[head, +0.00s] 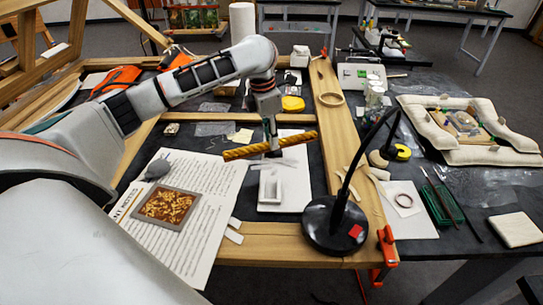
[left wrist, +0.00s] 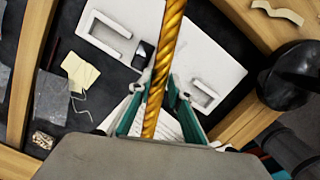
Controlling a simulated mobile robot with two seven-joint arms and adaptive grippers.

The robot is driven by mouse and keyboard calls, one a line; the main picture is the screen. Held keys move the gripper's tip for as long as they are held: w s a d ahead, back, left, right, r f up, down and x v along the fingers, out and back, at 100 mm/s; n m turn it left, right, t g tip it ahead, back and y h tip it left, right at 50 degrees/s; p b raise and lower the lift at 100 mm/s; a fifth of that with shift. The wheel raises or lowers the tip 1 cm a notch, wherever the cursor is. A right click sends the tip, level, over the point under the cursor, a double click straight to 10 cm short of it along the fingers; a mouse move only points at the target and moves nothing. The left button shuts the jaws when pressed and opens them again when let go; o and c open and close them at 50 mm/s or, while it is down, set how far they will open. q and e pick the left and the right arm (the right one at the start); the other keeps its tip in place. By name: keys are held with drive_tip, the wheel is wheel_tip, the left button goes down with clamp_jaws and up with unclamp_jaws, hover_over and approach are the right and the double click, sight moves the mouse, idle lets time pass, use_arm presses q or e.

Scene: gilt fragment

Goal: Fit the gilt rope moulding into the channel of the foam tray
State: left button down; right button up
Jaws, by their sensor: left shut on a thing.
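The gilt rope moulding (head: 240,153) is a twisted golden rod. My left gripper (head: 272,149) is shut on it partway along its length and holds it level in the head view, above the work area. In the left wrist view the moulding (left wrist: 170,40) runs lengthwise between the green-sided fingers (left wrist: 160,88). The white foam tray (head: 300,187) lies below and slightly nearer than the gripper. It also shows beneath the moulding in the left wrist view (left wrist: 215,60), with outlined recesses on either side. The moulding and fingers hide part of it. My right gripper is out of view.
A black round lamp base (head: 335,222) with a raised arm stands right of the tray. A printed sheet (head: 215,180) with a framed gilt-patterned piece (head: 166,208) lies to the left. Wooden beams (head: 330,105) border the dark work surface. A yellow object (head: 293,104) lies behind.

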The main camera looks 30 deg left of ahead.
use_arm(q)
drive_tip(key=shift+f, duration=0.9)
wheel_tip(320, 180, down, 4)
drive_tip(key=shift+r+b, duration=0.15)
drive_tip(key=shift+b, duration=0.25)
drive_tip(key=shift+f, duration=0.3)
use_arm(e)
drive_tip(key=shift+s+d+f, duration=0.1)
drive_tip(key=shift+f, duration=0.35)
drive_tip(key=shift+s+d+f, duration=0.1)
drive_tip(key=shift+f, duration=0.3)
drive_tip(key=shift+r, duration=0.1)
use_arm(q)
drive_tip(key=c, duration=1.8)
unclamp_jaws()
drive_tip(key=shift+f, duration=0.15)
drive_tip(key=shift+c, duration=0.2)
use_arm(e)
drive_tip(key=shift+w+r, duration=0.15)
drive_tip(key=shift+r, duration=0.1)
